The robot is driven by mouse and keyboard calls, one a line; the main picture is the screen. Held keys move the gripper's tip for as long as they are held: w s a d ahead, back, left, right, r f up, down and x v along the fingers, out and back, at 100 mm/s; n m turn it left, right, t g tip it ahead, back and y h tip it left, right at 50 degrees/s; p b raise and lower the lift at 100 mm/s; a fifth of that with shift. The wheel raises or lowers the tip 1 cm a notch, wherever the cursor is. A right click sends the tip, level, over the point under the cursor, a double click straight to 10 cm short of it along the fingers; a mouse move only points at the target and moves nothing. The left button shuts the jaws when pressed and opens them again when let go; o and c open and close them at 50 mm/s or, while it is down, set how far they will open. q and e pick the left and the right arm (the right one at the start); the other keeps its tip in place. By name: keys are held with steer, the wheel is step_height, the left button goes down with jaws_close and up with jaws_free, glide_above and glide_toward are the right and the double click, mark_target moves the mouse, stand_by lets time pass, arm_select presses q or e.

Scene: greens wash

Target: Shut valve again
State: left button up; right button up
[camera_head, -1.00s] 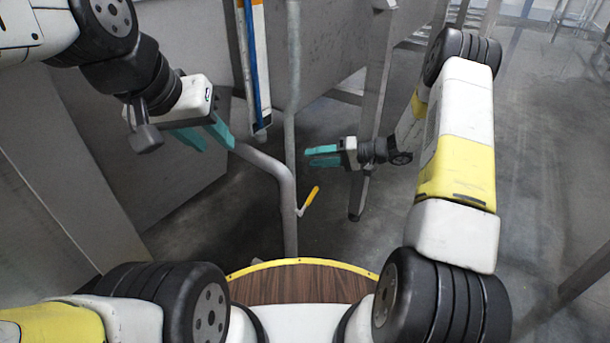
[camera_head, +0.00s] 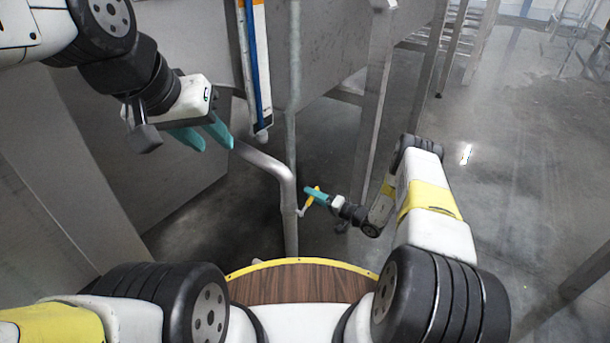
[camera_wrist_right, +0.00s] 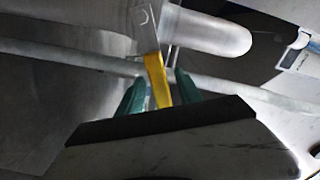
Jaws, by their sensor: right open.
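The valve's yellow lever (camera_head: 310,197) sticks out to the upper right from the grey pipe (camera_head: 290,215) in the head view. My right gripper (camera_head: 313,192) is at the lever's outer end. In the right wrist view the yellow lever (camera_wrist_right: 157,78) reaches down between the two teal fingers of my right gripper (camera_wrist_right: 160,92), which are open on either side of it. Whether a finger touches it, I cannot tell. My left gripper (camera_head: 203,137) is up at the left, with its teal fingers apart and nothing visible between them.
A blue and white upright strip (camera_head: 258,70) hangs above the valve. A grey metal leg (camera_head: 372,110) stands just right of the pipe, near my right forearm. A large grey panel (camera_head: 130,150) fills the left. Open concrete floor (camera_head: 520,190) lies to the right.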

steer(key=shift+x, duration=1.45)
jaws_close()
stand_by(0.3)
